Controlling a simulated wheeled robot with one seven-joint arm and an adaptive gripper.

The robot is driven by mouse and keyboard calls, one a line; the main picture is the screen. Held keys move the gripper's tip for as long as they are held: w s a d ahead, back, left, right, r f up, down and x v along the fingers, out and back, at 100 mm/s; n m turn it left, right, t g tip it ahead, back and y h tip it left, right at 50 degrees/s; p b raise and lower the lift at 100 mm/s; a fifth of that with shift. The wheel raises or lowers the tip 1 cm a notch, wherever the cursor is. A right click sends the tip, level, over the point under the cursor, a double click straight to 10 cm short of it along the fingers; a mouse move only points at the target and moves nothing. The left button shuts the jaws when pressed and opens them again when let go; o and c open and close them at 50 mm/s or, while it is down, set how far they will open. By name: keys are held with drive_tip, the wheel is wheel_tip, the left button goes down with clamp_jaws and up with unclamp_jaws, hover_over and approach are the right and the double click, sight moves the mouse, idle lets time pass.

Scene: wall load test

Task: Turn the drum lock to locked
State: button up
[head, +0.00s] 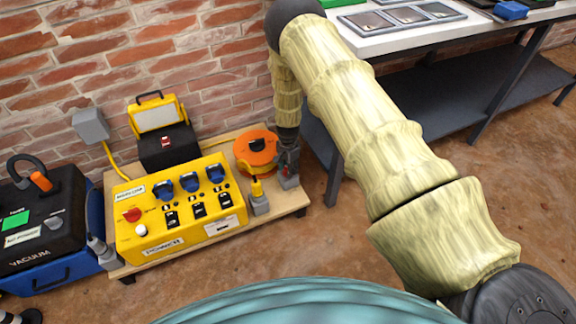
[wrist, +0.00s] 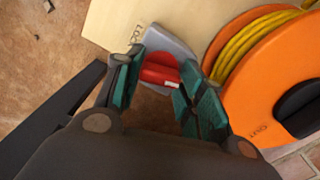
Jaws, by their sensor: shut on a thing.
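The drum lock is a red knob (wrist: 158,69) with a white mark near its lower right edge. It sits on a grey base (wrist: 163,36) beside the orange cable drum (wrist: 229,112). In the head view the grey base (head: 290,182) stands on the wooden board to the right of the orange drum (head: 256,143). My gripper (wrist: 160,76) is shut on the red knob, with a green-padded finger on each side of it. In the head view my gripper (head: 288,162) comes down from above and hides most of the knob.
A yellow power box (head: 180,212) with blue sockets and a yellow work lamp (head: 157,115) stand left of the drum. A black and blue vacuum (head: 45,230) is further left. A workbench (head: 385,38) is at the right, its leg close to the board. Brick wall is behind.

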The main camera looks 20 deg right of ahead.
drive_tip(key=n+p, duration=0.1)
drive_tip(key=n, duration=0.2)
drive_tip(key=shift+r+n+p, duration=0.1)
drive_tip(key=shift+n+p, duration=0.25)
drive_tip(key=shift+n, duration=0.05)
drive_tip(key=n+p, duration=0.1)
drive_tip(key=n, duration=0.2)
drive_tip(key=shift+n, duration=0.3)
drive_tip(key=n+p, duration=0.1)
drive_tip(key=n, duration=0.3)
drive_tip(key=shift+n, duration=1.7)
drive_tip(key=shift+p, duration=0.3)
drive_tip(key=o, duration=1)
wheel_tip(320, 180, up, 12)
drive_tip(key=shift+f, duration=0.15)
